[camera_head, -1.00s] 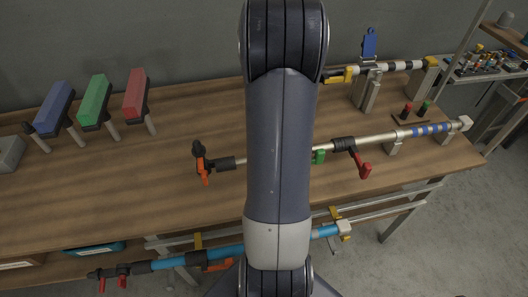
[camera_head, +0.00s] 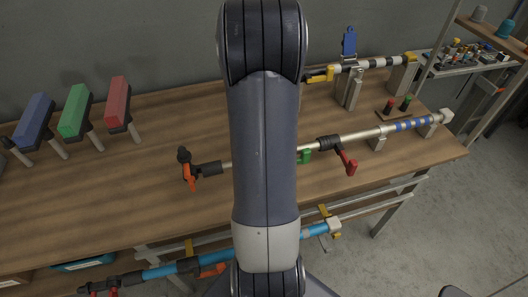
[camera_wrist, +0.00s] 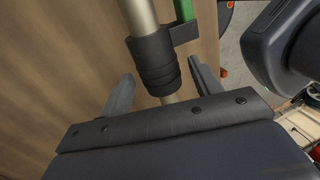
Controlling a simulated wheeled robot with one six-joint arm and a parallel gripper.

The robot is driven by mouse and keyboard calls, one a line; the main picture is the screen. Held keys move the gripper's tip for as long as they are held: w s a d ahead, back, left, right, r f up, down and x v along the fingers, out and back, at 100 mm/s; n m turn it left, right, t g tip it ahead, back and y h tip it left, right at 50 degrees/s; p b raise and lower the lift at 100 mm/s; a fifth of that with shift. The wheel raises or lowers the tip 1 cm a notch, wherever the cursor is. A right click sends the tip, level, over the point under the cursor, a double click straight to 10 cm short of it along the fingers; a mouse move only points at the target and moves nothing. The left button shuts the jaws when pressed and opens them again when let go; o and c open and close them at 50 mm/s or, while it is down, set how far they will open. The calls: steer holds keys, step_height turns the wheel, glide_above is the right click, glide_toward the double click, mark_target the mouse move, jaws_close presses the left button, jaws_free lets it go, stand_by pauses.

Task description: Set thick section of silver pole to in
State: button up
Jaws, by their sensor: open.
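The silver pole (camera_head: 360,136) lies across the wooden workbench in the head view. It has a black clamp with an orange lever (camera_head: 190,178) at its left end, a green lever (camera_head: 305,157), a black clamp with a red lever (camera_head: 348,160), and blue bands at right. In the wrist view, a thicker pole section (camera_wrist: 140,14) enters a black collar (camera_wrist: 155,62) with a green lever (camera_wrist: 185,10); a thinner part continues below. My gripper (camera_wrist: 163,88) is open, its fingers on either side of the pole near the collar. In the head view my arm hides it.
Blue, green (camera_head: 75,112) and red blocks stand at back left. A blue pole (camera_head: 180,268) lies on rails below the front edge. A shelf rack stands at right. The bench's middle left is clear.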

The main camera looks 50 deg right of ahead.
steer(key=v, duration=1)
steer(key=x, duration=1)
steer(key=shift+f, duration=0.15)
steer(key=shift+a+f, duration=0.25)
steer(key=shift+a, duration=0.05)
steer(key=shift+w+a, duration=0.5)
steer(key=shift+a, duration=0.1)
